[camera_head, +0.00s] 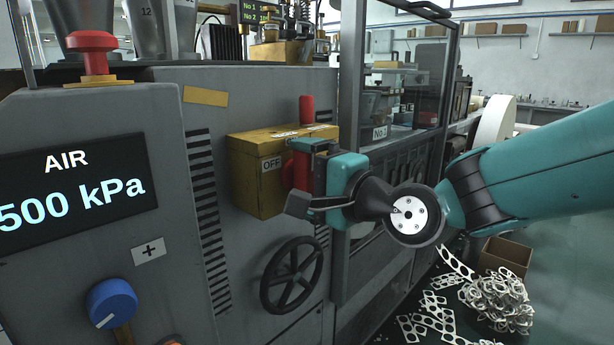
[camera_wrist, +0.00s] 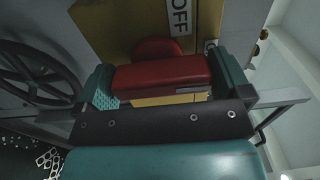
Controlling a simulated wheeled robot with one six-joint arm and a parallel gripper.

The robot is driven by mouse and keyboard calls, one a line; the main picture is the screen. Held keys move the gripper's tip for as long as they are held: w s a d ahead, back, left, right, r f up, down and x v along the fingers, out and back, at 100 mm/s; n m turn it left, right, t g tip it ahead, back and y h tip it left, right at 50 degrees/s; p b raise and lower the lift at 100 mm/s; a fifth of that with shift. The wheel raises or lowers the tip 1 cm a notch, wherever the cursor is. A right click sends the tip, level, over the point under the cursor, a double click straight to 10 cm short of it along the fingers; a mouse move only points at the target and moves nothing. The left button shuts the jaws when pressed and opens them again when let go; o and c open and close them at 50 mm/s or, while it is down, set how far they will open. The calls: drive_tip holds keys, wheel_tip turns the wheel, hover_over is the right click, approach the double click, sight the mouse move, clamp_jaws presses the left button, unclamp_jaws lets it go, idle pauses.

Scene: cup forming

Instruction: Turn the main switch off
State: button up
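The OFF label (camera_wrist: 180,16) also shows there.
A black handwheel (camera_head: 291,274) sits below the box. A red button (camera_head: 94,50), an AIR display (camera_head: 70,190) and a blue knob (camera_head: 111,301) are at the left. A glazed guard frame (camera_head: 398,110) stands right of the box. Metal scraps (camera_head: 497,300) lie on the floor.

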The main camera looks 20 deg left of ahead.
drive_tip(key=c, duration=0.4)
drive_tip(key=shift+c, duration=0.2)
drive_tip(key=shift+f+n+b, duration=0.1)
drive_tip(key=shift+n+b, duration=0.2)
drive_tip(key=shift+b, duration=0.05)
drive_tip(key=n+b, duration=0.3)
drive_tip(key=shift+f+n, duration=0.15)
drive_tip(key=shift+n, duration=0.15)
drive_tip(key=n+b, duration=0.4)
drive_tip(key=shift+s+n, duration=0.1)
drive_tip(key=shift+n, duration=0.2)
drive_tip(key=n+b, duration=0.4)
drive_tip(key=shift+f+n, duration=0.1)
drive_tip(key=shift+n, duration=0.2)
drive_tip(key=shift+n+b, duration=1.65)
drive_tip(key=shift+n, duration=0.55)
